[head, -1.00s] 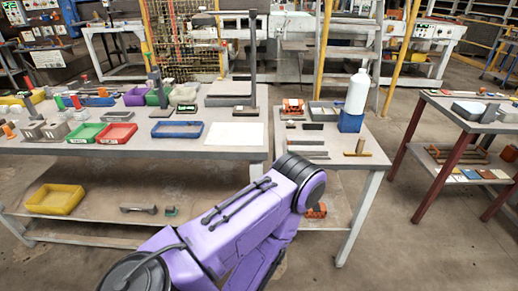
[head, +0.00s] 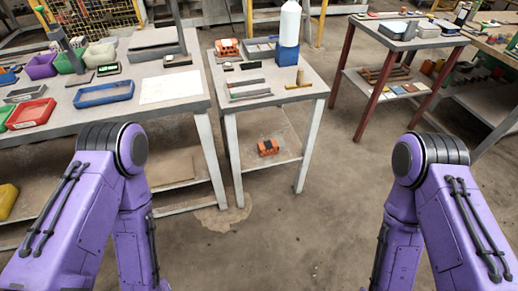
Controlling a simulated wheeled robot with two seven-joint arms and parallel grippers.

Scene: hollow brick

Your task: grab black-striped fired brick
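An orange-red brick with dark markings (head: 267,147) lies on the lower shelf of the small middle table. A second orange-red brick-like piece (head: 228,47) stands on that table's top at the back left, also with dark parts. At this size I cannot tell for sure which one is black-striped. My purple left and right arms come in at the lower left and lower right and bend downward. Both grippers are below the picture edge, so their fingers are hidden. Neither arm is near the bricks.
The small table (head: 228,105) also holds dark bars (head: 248,96), a white bottle (head: 290,20) and a blue block (head: 287,54). A bigger table with trays, including a blue tray (head: 104,94), stands left. Open concrete floor (head: 290,235) lies ahead between my arms.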

